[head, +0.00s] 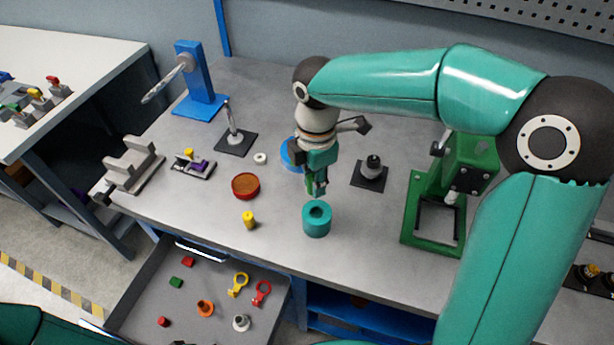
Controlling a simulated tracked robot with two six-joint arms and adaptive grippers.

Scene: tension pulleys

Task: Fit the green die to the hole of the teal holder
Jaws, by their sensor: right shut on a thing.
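The teal holder (317,228) stands upright on the grey workbench, a short round block with a dark hole in its top. My right gripper (317,188) points down just above and behind the holder. It is shut on the green die (310,184), of which only a small green part shows between the fingers. The die looks apart from the hole, but the exact gap and its alignment are hard to tell. My left gripper is not in view.
A green press (410,225) stands to the right, with a dark-based part (371,178) near it. A yellow cylinder (249,219) and a red-brown round dish (246,187) lie left of the holder. An open drawer (135,312) with several small parts juts out in front.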

